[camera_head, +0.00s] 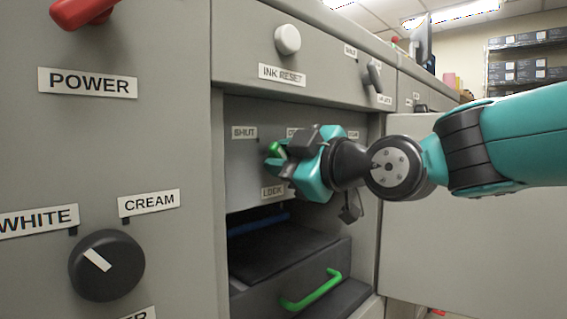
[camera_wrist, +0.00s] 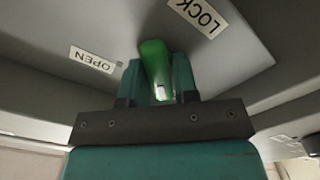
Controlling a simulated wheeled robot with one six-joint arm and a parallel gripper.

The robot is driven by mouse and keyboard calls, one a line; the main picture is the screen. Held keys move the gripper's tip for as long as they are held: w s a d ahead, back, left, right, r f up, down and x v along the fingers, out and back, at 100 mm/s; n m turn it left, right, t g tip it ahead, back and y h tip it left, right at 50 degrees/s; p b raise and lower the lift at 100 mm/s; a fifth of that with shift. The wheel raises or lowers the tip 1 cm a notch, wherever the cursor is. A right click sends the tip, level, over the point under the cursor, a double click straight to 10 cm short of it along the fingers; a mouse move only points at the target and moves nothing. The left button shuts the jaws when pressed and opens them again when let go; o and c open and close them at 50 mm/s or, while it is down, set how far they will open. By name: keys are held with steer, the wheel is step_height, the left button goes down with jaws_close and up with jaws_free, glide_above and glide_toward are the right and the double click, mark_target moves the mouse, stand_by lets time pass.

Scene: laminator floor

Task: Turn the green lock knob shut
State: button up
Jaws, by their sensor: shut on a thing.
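The green lock knob (camera_head: 275,149) is on the grey panel inside an open bay of the machine. It also shows in the wrist view (camera_wrist: 155,66), between the two teal fingers. My gripper (camera_head: 280,158) is shut on the knob; in the wrist view its fingers (camera_wrist: 158,85) stand on either side of it. A SHUT label (camera_head: 244,132) is at the upper left of the knob and a LOCK label (camera_head: 272,192) is below it. An OPEN label (camera_wrist: 93,60) shows in the wrist view. My gripper hides much of the knob in the head view.
Below the panel is a dark drawer (camera_head: 262,290) with a green handle (camera_head: 312,290). A grey door (camera_head: 470,235) stands open at the right. A white INK RESET knob (camera_head: 287,39) is above, a black dial (camera_head: 106,265) and red POWER handle (camera_head: 82,12) are at left.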

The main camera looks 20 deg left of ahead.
steer(key=o, duration=0.9)
steer(key=p+v, duration=0.2)
steer(key=v, duration=1.5)
steer(key=shift+d, duration=0.25)
steer(key=shift+s, duration=0.1)
